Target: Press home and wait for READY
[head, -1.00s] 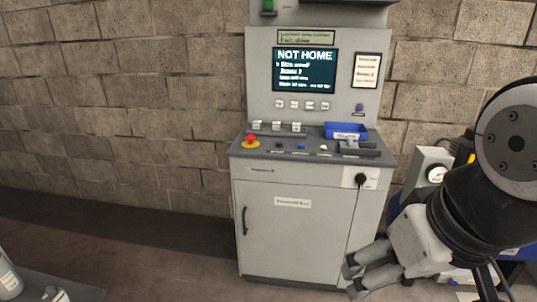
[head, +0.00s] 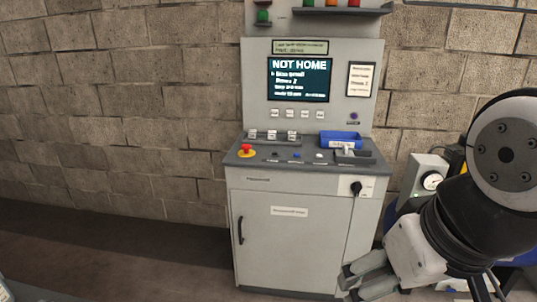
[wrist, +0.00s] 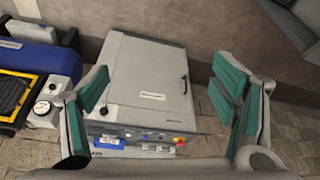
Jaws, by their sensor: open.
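The grey control cabinet (head: 275,240) stands against the block wall. Its screen (head: 299,79) reads NOT HOME above smaller lines that I cannot read surely. A row of small labelled buttons (head: 305,114) sits under the screen. On the sloped desk are a red mushroom button on a yellow base (head: 247,151), a blue button (head: 296,156) and a white button (head: 319,156). Their labels are too small to read. My gripper (head: 350,286) is at the cabinet's lower right, apart from the desk. In the wrist view my gripper (wrist: 170,100) is open and empty, with the cabinet beyond its fingers.
A blue tray (head: 340,139) sits on the desk's right. A black knob (head: 356,188) juts from the cabinet front, and a door handle (head: 240,230) is at its left. A gauge (head: 431,181) stands right of the cabinet. Floor left of the cabinet is clear.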

